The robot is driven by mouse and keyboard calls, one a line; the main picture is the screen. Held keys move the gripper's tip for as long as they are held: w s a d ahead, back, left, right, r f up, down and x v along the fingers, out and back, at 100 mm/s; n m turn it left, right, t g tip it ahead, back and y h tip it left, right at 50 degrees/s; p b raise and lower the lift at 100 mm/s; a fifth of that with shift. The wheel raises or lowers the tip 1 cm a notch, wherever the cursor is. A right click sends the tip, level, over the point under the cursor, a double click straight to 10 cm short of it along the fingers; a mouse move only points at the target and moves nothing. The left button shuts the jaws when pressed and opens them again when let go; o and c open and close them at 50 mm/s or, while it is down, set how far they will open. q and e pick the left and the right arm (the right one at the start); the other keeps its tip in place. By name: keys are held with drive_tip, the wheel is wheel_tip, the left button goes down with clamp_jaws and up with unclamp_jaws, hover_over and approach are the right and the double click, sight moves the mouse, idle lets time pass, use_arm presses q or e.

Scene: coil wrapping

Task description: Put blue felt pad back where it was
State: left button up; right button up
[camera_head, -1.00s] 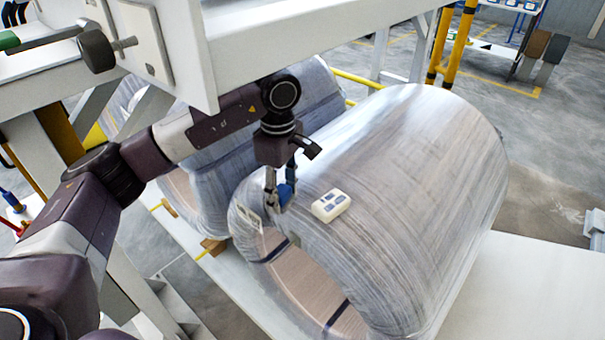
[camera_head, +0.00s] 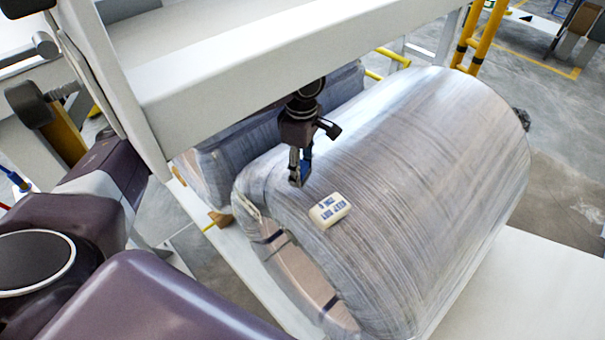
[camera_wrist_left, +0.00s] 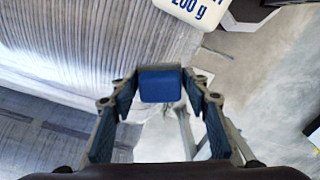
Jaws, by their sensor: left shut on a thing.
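The blue felt pad (camera_wrist_left: 160,84) is pinched between the fingertips of my left gripper, square-on in the left wrist view. In the head view my left gripper (camera_head: 299,178) hangs pointing down over the near upper end of the large wrapped coil (camera_head: 420,150), with a narrow blue edge of the pad (camera_head: 308,170) between its fingers. The gripper is to the upper left of a small white block (camera_head: 330,211) with blue print, which lies on the coil. I cannot tell whether the pad touches the coil. My right gripper is out of view.
A white overhead beam (camera_head: 300,65) crosses close above my left wrist. A second wrapped coil (camera_head: 235,150) stands behind on the left. A bare white platform (camera_head: 540,285) lies to the right. Yellow posts (camera_head: 480,40) stand at the back.

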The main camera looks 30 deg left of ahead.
sight(303, 179)
use_arm(q)
drive_tip(key=f, duration=0.1)
drive_tip(key=f+p, duration=0.1)
drive_tip(key=f, duration=0.2)
drive_tip(key=shift+w, duration=0.25)
drive_tip(key=shift+f, duration=0.25)
drive_tip(key=shift+s, duration=0.1)
drive_tip(key=shift+f, duration=0.25)
drive_tip(key=o, duration=1)
drive_tip(key=shift+r, duration=0.1)
